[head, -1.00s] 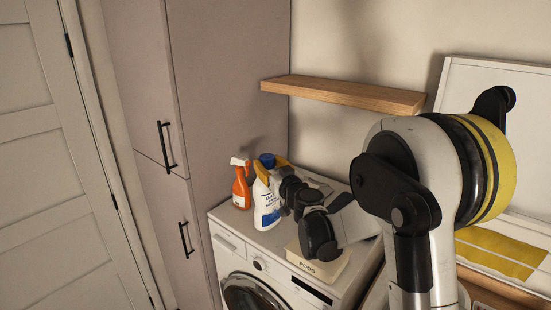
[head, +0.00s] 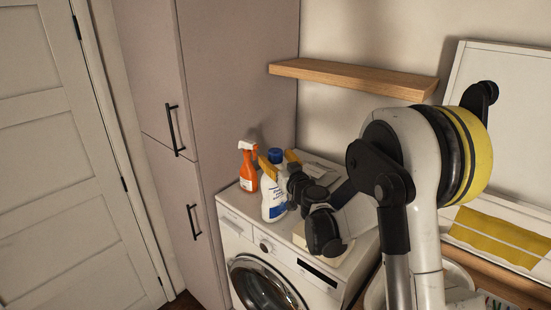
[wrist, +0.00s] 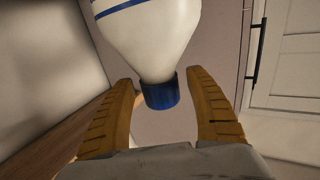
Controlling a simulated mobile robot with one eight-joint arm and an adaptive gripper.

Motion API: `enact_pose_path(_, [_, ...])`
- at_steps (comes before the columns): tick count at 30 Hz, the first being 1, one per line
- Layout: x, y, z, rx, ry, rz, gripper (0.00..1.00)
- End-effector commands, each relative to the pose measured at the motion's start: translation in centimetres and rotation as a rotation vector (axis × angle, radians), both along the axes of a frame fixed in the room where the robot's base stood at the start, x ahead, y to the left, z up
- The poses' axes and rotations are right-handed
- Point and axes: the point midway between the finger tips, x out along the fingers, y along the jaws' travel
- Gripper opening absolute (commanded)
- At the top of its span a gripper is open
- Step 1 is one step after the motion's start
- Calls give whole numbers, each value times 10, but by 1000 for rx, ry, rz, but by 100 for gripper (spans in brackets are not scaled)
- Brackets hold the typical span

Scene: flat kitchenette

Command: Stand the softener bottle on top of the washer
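The softener bottle (head: 273,200) is white with a blue label and a blue cap. It stands upright on the front left part of the washer top (head: 237,202). My gripper (head: 279,162) is at the bottle's upper end, with one yellow finger on each side of the cap. In the wrist view the gripper (wrist: 160,88) is open, and the blue cap (wrist: 161,92) lies between the fingers with a gap on both sides. The white bottle body (wrist: 155,35) extends beyond the fingertips. My wrist hides part of the washer top.
An orange spray bottle (head: 247,172) stands close to the left of the softener bottle. A pale box (head: 300,233) on the washer is partly hidden by my arm. A wooden shelf (head: 350,78) juts from the wall above. A tall cabinet (head: 235,90) borders the washer's left side.

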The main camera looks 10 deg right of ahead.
Motion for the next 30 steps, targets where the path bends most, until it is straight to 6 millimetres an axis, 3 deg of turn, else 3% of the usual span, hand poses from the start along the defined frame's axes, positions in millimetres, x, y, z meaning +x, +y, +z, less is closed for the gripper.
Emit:
enact_pose_path(4, [0, 0, 3, 0, 0, 0, 64])
enact_pose_path(7, [-11, -2, 2, 0, 0, -1, 64])
enact_pose_path(21, [-105, -18, 1, 0, 0, -1, 64])
enact_pose_path(30, [-122, -15, 6, -1, 9, 14, 64])
